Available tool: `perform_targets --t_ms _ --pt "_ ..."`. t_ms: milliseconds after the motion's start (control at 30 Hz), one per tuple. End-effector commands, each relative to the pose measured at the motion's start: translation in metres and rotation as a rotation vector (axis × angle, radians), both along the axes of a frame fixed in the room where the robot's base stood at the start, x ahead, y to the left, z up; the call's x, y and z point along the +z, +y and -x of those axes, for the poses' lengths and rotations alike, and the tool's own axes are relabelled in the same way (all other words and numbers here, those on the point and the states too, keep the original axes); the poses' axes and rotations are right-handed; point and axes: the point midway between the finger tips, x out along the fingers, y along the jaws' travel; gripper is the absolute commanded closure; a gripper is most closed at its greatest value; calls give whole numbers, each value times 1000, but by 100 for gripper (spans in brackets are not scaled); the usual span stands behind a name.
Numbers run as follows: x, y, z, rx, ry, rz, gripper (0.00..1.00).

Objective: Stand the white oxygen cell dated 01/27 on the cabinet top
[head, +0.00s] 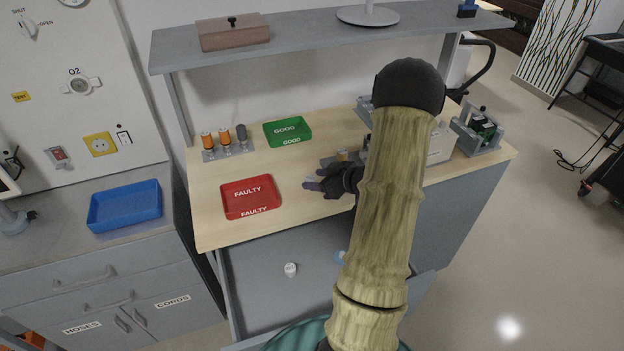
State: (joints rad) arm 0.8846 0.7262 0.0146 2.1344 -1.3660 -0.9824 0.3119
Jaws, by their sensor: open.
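A small white cell-like object (291,269) stands in the open grey drawer (255,290) below the wooden bench top; any date on it is too small to read. A pale blue and white item (341,257) also shows in the drawer, partly hidden by my arm. My gripper (311,184) is open above the wooden bench top, just right of the red tray. A small pale patch shows by its fingertips; I cannot tell whether it is a separate thing. A grey cabinet top (72,183) is at the left, above fronts labelled HOSES and CORDS.
A red FAULTY tray (263,207), a green GOOD tray (303,134) and a rack (228,154) with orange and grey cylinders stand on the bench. A blue tray (125,204) sits on the left cabinet. A shelf (300,42) overhangs the bench. My arm hides the bench's middle right.

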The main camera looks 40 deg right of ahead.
Motion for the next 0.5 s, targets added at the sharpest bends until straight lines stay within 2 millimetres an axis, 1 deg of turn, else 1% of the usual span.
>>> perform_targets --t_ms 33,300,400,500 --pt "5 -4 8 -5 0 2 51" --pt "31 -19 53 -4 -1 2 51" --pt "39 -23 66 -2 -1 2 51" --pt "43 -26 75 -2 1 1 51"
